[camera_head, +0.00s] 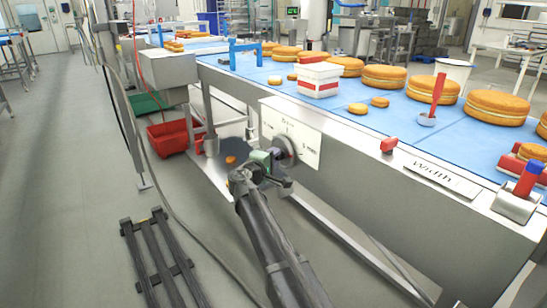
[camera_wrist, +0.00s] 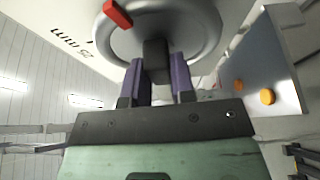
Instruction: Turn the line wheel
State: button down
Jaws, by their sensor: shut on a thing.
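The line wheel is a grey round disc (camera_head: 285,150) on a pale plate (camera_head: 305,150) on the side of the conveyor. In the wrist view the wheel (camera_wrist: 200,25) fills the top, with a red marker (camera_wrist: 117,13) at its upper left rim. My gripper (camera_head: 271,158) is at the wheel, reaching up from below. In the wrist view its purple fingers (camera_wrist: 157,68) are shut on the dark block at the wheel's middle. Printed lettering on the plate includes "mm"; the full wording is too small to read surely.
The blue conveyor (camera_head: 340,115) carries several filled rounds (camera_head: 385,78) and a white-and-red box (camera_head: 319,80). A "Width" label (camera_head: 440,180) and red controls (camera_head: 389,145) sit along its side. A red crate (camera_head: 170,137) and a dark pallet (camera_head: 160,260) stand on the floor at left.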

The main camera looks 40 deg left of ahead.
jog(key=shift+r, duration=0.1)
jog(key=shift+a+r+n+g+h+p, duration=0.1)
jog(key=shift+n+g+h+p, duration=0.8)
jog(key=shift+n, duration=0.95)
jog(key=shift+a+r+n+g+h+p, duration=0.1)
jog(key=shift+n+g+h+p, duration=0.45)
jog(key=shift+n+p, duration=1.1)
jog(key=shift+a+n+g+h+p, duration=0.1)
jog(key=shift+n+g+h+p, duration=0.6)
jog(key=shift+n, duration=1.4)
jog(key=shift+d, duration=0.1)
jog(key=c, duration=1)
grip_release()
jog(key=shift+o, duration=0.2)
